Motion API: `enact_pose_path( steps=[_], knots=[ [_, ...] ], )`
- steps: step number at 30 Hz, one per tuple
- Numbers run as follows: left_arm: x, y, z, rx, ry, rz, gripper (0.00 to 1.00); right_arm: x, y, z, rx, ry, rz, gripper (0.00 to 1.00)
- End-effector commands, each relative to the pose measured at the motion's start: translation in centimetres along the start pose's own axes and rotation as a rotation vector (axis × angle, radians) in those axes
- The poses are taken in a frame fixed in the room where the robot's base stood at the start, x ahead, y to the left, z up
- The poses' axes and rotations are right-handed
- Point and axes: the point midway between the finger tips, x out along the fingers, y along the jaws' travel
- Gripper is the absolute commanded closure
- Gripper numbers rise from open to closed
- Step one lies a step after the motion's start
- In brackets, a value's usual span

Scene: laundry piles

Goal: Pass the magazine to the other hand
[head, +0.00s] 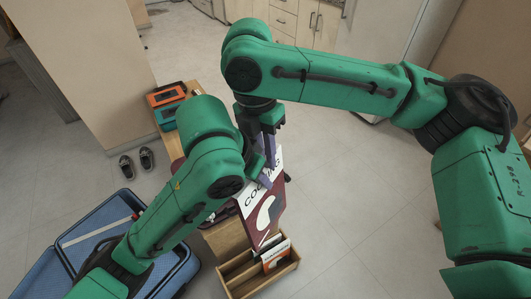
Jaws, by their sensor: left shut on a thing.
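The magazine (268,216) has a white top with dark "COOKING" lettering and a maroon lower part with a pale shape. It hangs tilted in the middle of the head view, above a wooden box. My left gripper (258,166) is shut on the magazine near its upper end; my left forearm hides part of the hold. My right gripper (268,140) points down from above, close to the magazine's top edge. Its fingertips overlap the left gripper in the picture, so I cannot tell whether they touch the magazine or how far they are open.
The wooden box (232,287) below holds a few upright magazines or books (276,256). An open blue suitcase (78,228) lies at the lower left. A bench behind my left arm bears an orange case (166,95). Dark shoes (137,162) stand on the floor. Floor at the right is clear.

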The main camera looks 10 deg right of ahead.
Motion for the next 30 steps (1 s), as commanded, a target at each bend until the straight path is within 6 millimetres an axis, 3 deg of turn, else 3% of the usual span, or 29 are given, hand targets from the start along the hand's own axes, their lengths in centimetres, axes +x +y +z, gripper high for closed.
enact_pose_path(
  steps=[1, 15, 16, 18, 26, 30],
  knots=[
    [-0.05, 0.74, -0.08, 0.017, 0.005, 0.018, 1.00, -0.18, 0.36, -0.03, 0.004, 0.001, 0.017, 1.00],
    [-0.05, 0.77, -0.07, 0.017, 0.005, 0.018, 1.00, -0.20, 0.37, -0.03, 0.004, 0.001, 0.017, 1.00],
    [-0.06, 0.77, -0.08, 0.017, 0.005, 0.018, 0.74, -0.25, 0.37, -0.02, 0.004, 0.001, 0.018, 1.00],
    [-0.06, 0.71, -0.08, 0.016, 0.005, 0.017, 0.48, -0.25, 0.36, -0.02, 0.004, 0.000, 0.018, 1.00],
    [-0.03, 0.37, -0.03, 0.008, 0.002, 0.009, 0.47, -0.15, 0.22, -0.03, 0.002, 0.001, 0.011, 1.00],
    [-0.95, 0.21, -0.14, 0.009, 0.006, 0.005, 0.47, -0.13, 0.18, -0.03, 0.002, 0.001, 0.009, 1.00]
  ],
)
